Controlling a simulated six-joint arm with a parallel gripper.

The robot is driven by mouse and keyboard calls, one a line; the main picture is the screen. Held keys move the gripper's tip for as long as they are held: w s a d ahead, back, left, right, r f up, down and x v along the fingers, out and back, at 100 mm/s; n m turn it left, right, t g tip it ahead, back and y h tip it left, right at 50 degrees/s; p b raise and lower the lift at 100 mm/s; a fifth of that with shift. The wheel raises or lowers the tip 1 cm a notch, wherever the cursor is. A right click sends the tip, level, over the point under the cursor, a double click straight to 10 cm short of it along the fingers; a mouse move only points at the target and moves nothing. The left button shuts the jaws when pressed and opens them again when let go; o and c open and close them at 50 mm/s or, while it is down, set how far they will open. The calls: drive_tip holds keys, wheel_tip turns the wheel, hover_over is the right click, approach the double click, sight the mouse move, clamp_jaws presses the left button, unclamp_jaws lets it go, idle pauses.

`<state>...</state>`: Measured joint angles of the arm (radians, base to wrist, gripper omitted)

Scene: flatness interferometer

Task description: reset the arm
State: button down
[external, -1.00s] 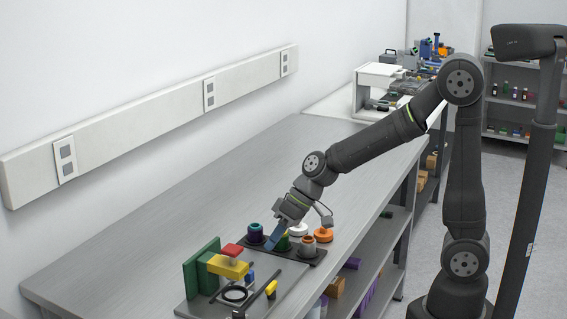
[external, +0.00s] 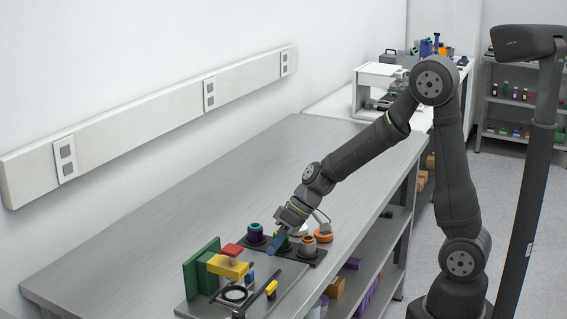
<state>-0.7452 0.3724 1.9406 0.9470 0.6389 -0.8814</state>
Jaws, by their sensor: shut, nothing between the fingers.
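My gripper (external: 276,246) is at the end of my arm, low over the dark tray (external: 317,258) on the grey bench. It is shut with nothing between its fingers. It partly hides a green piece (external: 287,244) on the tray. A dark blue and purple cylinder (external: 255,233) stands just left of it. A copper-topped cylinder (external: 308,246) stands to its right. Whether the fingers touch any of these pieces, I cannot tell.
An orange piece (external: 323,236) is behind the tray. The bench (external: 190,205) is clear to the left.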

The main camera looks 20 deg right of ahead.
drive_tip(key=shift+w+d, duration=1.05)
drive_tip(key=v, duration=1)
drive_tip(key=shift+s+a, duration=0.1)
drive_tip(key=c, duration=0.9)
unclamp_jaws()
drive_tip(key=o, duration=0.3)
drive_tip(key=shift+a+r+n, duration=0.1)
drive_tip(key=shift+r+n, duration=0.15)
drive_tip(key=shift+n, duration=0.15)
drive_tip(key=o, duration=0.6)
drive_tip(key=w+r+n+h, duration=0.1)
drive_tip(key=w+r+n, duration=0.2)
drive_tip(key=r+n, duration=0.2)
drive_tip(key=shift+w+a+n, duration=0.25)
drive_tip(key=shift+a+n, duration=0.1)
drive_tip(key=shift+n, duration=0.45)
drive_tip(key=w+r+n+t+h, duration=0.2)
drive_tip(key=w+r+n, duration=0.3)
drive_tip(key=r+n, duration=0.45)
drive_tip(key=s+d+x, duration=0.1)
drive_tip(key=x, duration=0.8)
drive_tip(key=shift+w+a+f, duration=0.15)
drive_tip(key=shift+w+f, duration=0.25)
drive_tip(key=shift+f, duration=0.2)
